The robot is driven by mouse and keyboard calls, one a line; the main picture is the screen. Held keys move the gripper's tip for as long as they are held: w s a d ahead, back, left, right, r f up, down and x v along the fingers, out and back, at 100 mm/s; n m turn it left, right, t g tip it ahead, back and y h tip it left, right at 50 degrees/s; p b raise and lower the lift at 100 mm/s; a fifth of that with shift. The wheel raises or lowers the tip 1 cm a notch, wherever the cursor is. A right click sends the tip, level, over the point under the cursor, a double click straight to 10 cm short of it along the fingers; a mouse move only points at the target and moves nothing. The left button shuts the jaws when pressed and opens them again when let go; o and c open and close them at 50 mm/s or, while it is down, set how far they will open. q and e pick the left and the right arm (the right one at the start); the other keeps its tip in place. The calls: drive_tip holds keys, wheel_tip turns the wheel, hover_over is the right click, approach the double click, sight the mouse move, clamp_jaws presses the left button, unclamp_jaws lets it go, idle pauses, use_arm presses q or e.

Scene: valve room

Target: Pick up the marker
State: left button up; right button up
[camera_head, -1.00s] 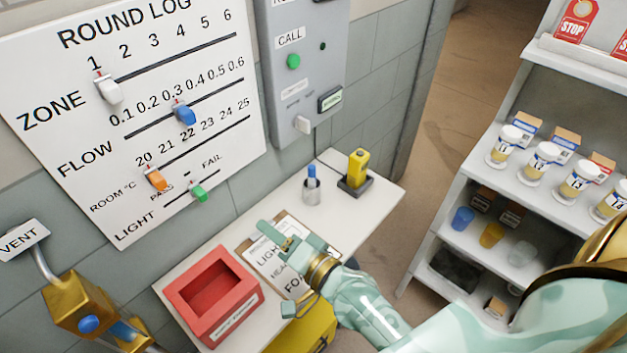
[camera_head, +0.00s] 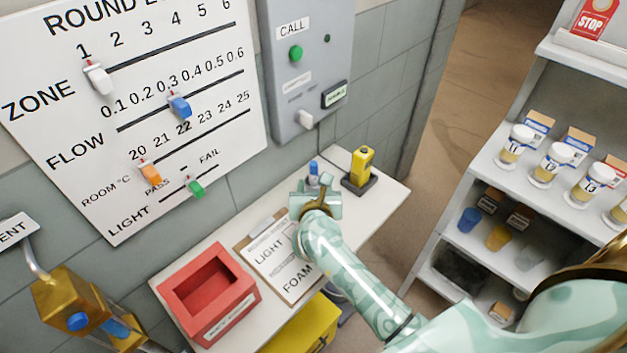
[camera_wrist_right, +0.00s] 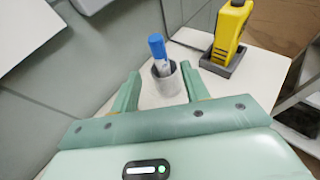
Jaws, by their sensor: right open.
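The marker (camera_wrist_right: 157,47) has a blue cap and a white body and stands upright, leaning slightly, in a grey cup (camera_wrist_right: 168,82). In the head view only the marker's blue top (camera_head: 313,167) shows above my right gripper, which hides most of the cup. My right gripper (camera_head: 315,190) is over the table at the cup. In the right wrist view the open fingers (camera_wrist_right: 158,82) point toward the cup, one on each side of it in the picture. Nothing is between them in their grip. I cannot tell whether the fingers touch the cup. My left gripper is not in view.
A yellow device (camera_head: 361,165) stands in a dark holder just right of the cup. A clipboard (camera_head: 283,262) and a red open box (camera_head: 210,290) lie on the table's nearer part. The wall panel (camera_head: 310,70) rises behind. A shelf with jars (camera_head: 515,145) stands at right.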

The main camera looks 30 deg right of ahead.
sight(314, 174)
drive_tip(key=b+x, duration=0.1)
drive_tip(key=x, duration=0.7)
drive_tip(key=shift+b, duration=0.4)
drive_tip(key=shift+s, duration=0.1)
clamp_jaws()
